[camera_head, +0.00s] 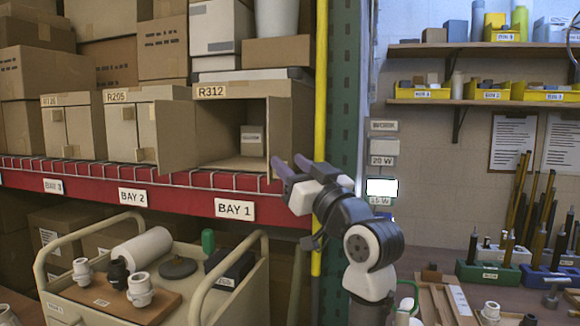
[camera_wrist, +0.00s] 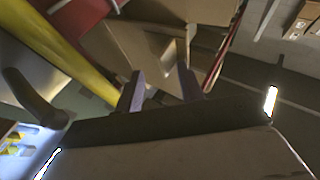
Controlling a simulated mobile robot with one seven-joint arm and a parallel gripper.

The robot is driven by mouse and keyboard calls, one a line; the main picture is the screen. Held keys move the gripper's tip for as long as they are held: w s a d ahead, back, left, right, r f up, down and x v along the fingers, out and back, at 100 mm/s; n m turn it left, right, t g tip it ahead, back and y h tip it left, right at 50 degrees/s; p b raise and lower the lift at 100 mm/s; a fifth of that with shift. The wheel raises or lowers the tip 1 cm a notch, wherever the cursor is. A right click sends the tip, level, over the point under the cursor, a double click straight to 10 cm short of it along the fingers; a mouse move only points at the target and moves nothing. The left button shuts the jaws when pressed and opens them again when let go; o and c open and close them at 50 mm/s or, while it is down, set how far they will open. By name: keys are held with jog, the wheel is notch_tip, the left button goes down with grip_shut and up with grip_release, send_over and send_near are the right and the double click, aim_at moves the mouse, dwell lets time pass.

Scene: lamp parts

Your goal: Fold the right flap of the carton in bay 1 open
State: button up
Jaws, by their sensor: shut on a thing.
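The bay 1 carton, labelled R312 (camera_head: 232,91), stands on the shelf above the BAY 1 sign. Its left flap (camera_head: 190,136) is swung out to the left, and its inside shows at the left and middle. The right flap (camera_head: 288,125) is a brown panel at the carton's right side; it also shows in the wrist view (camera_wrist: 140,45). My gripper (camera_head: 288,168) is at the lower part of this flap, with its dark fingers (camera_wrist: 160,88) shut on it. The exact contact is hard to see.
A small labelled box (camera_head: 252,141) stands inside the carton. A yellow post (camera_head: 321,90) and green rack upright (camera_head: 342,80) stand close to its right. A loaded cart (camera_head: 195,275) is below. Closed carton R205 (camera_head: 130,125) stands to the left.

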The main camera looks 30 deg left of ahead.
jog(key=d+f+b, duration=0.2)
jog(key=d+f, duration=0.1)
jog(key=d, duration=0.4)
jog(key=w+d+f+b, duration=0.1)
jog(key=d+f+b, duration=0.2)
jog(key=d, duration=0.4)
jog(key=shift+w+d+f+b, duration=0.15)
jog(key=shift+b, duration=0.15)
dwell(0.6)
dwell(0.5)
jog(key=b+v, duration=0.3)
jog(key=v, duration=1)
jog(key=shift+d, duration=0.35)
